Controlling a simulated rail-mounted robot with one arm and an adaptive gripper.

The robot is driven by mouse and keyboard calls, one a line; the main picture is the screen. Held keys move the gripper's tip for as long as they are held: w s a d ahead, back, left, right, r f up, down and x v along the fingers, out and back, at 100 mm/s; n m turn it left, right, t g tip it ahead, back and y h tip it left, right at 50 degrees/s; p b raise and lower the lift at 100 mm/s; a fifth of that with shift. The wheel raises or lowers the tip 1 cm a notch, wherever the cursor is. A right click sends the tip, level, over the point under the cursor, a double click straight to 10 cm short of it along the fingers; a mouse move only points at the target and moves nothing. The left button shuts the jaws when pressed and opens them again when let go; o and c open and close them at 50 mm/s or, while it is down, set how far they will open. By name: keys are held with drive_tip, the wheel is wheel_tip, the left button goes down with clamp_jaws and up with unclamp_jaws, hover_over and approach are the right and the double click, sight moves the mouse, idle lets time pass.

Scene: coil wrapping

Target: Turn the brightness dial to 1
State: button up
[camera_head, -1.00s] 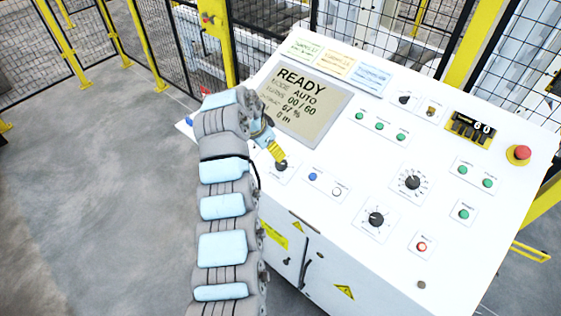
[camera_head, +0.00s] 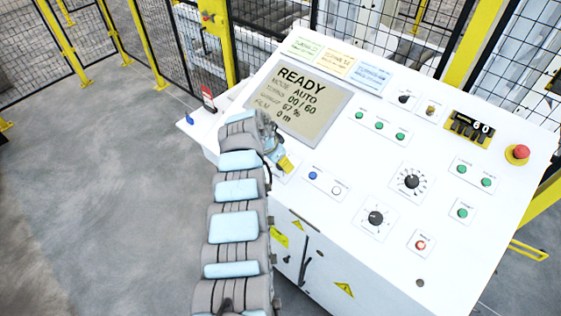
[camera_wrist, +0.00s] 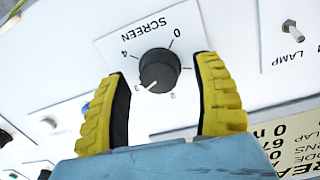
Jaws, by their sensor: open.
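The black brightness dial (camera_wrist: 159,70) sits on a white plate labelled SCREEN in the wrist view. Marks 0, 2, 3 and 4 show; a 1 is not visible, and the right finger covers part of that side. The dial's white pointer lies near 3, toward the 2 side. My gripper (camera_wrist: 160,82) is open, its two yellow fingers on either side of the dial with gaps showing. In the head view my gripper (camera_head: 286,164) is over the lower left of the panel and hides most of the dial.
The sloped white panel (camera_head: 330,225) carries a READY screen (camera_head: 298,105), green buttons, two larger dials (camera_head: 411,181) and a red emergency button (camera_head: 521,152). A blue button (camera_head: 312,176) is close right of my gripper. A LAMP switch (camera_wrist: 292,32) shows in the wrist view.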

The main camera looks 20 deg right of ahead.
drive_tip(key=shift+d+f, duration=0.15)
drive_tip(key=shift+f, duration=0.15)
clamp_jaws()
idle(0.5)
